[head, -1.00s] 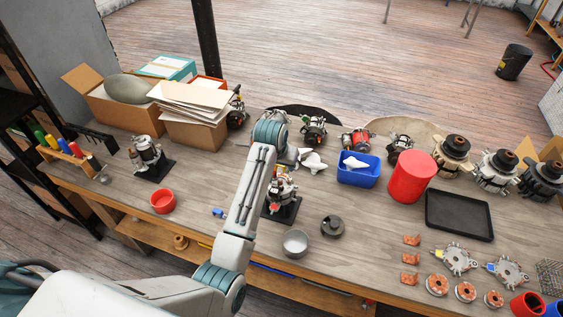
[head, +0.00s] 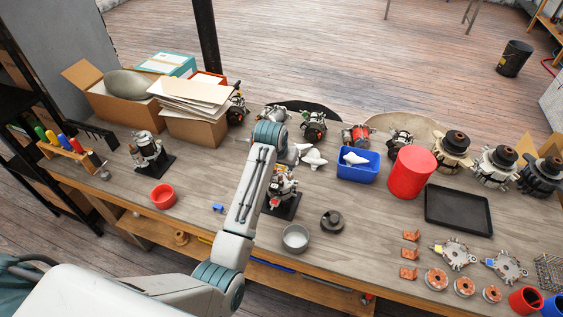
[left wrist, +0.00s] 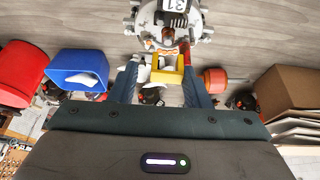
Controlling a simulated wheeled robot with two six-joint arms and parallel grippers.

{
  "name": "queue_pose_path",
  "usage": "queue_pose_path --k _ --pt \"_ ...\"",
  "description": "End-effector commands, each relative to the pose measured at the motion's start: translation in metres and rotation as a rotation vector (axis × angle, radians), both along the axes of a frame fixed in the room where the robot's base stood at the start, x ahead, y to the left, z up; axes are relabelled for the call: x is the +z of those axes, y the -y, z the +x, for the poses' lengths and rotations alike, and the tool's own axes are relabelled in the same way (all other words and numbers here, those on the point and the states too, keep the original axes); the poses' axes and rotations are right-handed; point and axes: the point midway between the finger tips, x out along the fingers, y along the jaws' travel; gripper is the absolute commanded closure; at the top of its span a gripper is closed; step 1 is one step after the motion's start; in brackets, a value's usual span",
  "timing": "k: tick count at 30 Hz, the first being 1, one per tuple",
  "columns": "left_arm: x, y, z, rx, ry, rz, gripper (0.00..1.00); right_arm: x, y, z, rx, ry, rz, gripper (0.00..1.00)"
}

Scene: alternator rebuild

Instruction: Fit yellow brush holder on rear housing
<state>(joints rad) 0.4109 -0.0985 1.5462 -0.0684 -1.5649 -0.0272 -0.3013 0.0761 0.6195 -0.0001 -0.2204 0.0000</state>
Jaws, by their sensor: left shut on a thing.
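The yellow brush holder (left wrist: 168,75) is between the fingers of my left gripper (left wrist: 158,72), which is shut on it, in the left wrist view. The rear housing (left wrist: 170,22), a round metal part with a label reading 31, lies just beyond the fingertips. I cannot tell whether the holder touches it. In the head view, an alternator assembly (head: 283,186) stands on a black stand (head: 284,206), partly behind my left arm. My forearm and wrist hide the gripper and the holder there. My right gripper is not in view.
A grey cup (head: 295,238) and a dark round part (head: 332,221) stand near the stand. A blue bin (head: 358,172), red cylinder (head: 410,172) and black tray (head: 458,210) stand to the right. Cardboard boxes (head: 198,131) and a red bowl (head: 163,196) are left. Bench between bowl and arm is mostly clear.

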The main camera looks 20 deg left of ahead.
Motion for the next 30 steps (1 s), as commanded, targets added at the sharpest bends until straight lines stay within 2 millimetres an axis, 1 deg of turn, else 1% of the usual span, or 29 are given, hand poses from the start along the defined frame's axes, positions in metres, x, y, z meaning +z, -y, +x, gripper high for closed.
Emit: queue_pose_path --k 14,27,30 --pt "-0.004 0.0 0.001 0.0 0.0 0.0 0.79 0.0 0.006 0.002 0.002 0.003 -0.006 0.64" --pt "-0.027 0.0 -0.001 -0.001 -0.014 -0.001 0.79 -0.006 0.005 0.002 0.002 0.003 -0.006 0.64" --pt "-0.029 0.0 -0.001 -0.001 -0.011 0.0 0.79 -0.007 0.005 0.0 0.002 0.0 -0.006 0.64"
